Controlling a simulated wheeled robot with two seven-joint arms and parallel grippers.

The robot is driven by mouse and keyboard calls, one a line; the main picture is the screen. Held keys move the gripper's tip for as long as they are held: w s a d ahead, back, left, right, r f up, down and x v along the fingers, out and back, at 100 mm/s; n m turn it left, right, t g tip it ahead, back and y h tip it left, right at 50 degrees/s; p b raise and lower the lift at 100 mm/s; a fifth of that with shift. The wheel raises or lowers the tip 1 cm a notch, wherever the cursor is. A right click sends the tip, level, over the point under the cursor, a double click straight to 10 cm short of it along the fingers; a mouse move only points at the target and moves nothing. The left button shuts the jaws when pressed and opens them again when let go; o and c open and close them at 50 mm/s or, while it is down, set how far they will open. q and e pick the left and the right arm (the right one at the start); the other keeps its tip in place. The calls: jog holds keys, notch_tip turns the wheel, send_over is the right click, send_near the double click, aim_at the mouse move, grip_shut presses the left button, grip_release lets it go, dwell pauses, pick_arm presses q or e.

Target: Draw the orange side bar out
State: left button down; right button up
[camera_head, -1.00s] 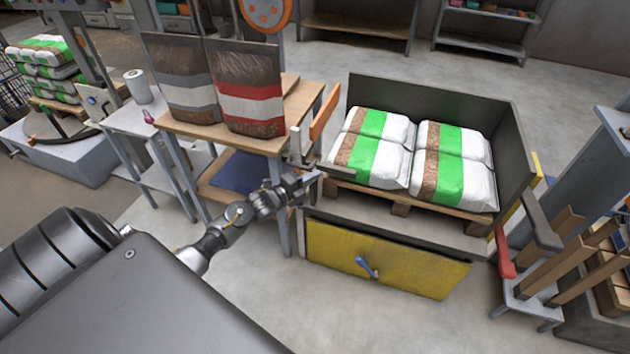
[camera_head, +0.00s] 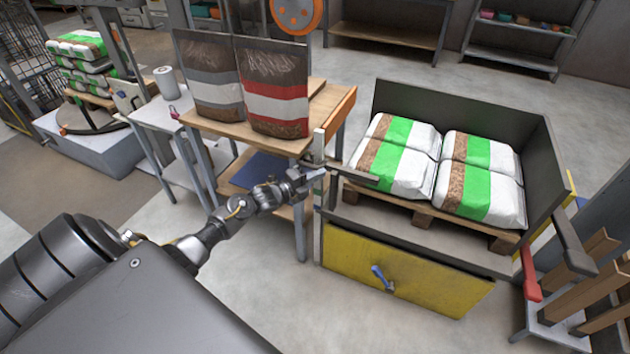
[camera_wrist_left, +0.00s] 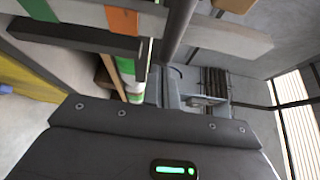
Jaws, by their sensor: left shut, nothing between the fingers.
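The orange side bar (camera_head: 338,112) stands at the left side of the dark bay, sloping up and away beside a pale upright post (camera_head: 320,168). A dark flat arm (camera_head: 352,173) runs from near that post across the front of the bags. My left gripper (camera_head: 318,176) is shut and empty, close to the post and below the orange bar. I cannot tell whether it touches. My right gripper is not in view.
Green-and-white bags (camera_head: 482,178) lie on a wooden pallet (camera_head: 425,210) inside the dark-walled bay. A yellow panel (camera_head: 405,270) with a blue handle (camera_head: 382,278) is below. A wooden table (camera_head: 215,128) with printed bags stands left. A red-ended bar (camera_head: 530,275) is at right.

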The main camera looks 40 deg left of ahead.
pick_arm(q)
jog(key=shift+a, duration=0.15)
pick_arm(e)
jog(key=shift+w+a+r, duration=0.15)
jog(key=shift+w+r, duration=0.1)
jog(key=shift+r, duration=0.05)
